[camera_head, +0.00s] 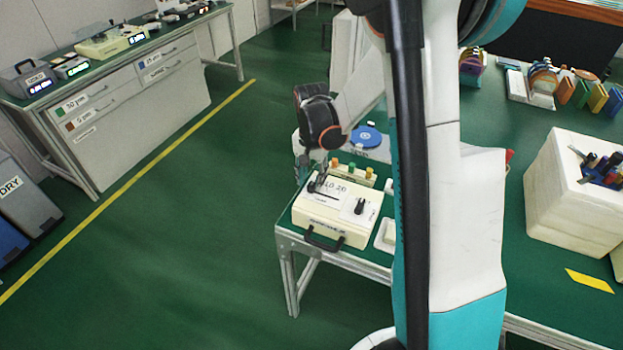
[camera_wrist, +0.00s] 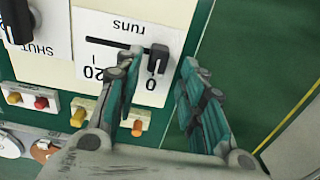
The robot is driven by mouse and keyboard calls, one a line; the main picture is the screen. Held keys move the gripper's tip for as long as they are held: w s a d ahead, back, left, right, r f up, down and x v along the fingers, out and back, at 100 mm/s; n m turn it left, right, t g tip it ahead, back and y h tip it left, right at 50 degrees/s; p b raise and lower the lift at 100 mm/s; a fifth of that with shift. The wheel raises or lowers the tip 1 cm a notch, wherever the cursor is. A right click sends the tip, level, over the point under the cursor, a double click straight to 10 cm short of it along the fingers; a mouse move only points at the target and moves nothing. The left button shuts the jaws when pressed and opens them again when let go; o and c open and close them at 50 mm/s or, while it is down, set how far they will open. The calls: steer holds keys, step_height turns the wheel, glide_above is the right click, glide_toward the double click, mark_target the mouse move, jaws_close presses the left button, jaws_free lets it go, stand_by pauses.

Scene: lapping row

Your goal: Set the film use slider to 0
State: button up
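The slider (camera_wrist: 157,58) has a black knob in a dark slot on a white plate. The plate reads "runs", "0" and "20", upside down in the wrist view. The knob stands at the slot's end beside the 0. The plate is on a cream box (camera_head: 330,228) at the table's edge in the head view. My gripper (camera_wrist: 163,66) is open, with one fingertip on each side of the knob and a gap visible to the right one. Contact with the left fingertip is unclear. In the head view my gripper (camera_head: 318,184) is over the plate's left part.
A second black knob (camera_wrist: 18,22) with a "SHUT" label sits on the same box. Coloured buttons (camera_wrist: 40,102) are on a strip beside the box. A blue disc (camera_head: 366,137) lies behind it. Open green floor (camera_head: 200,240) is left of the table.

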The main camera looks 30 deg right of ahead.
step_height(320, 180, up, 11)
stand_by(0.3)
stand_by(0.5)
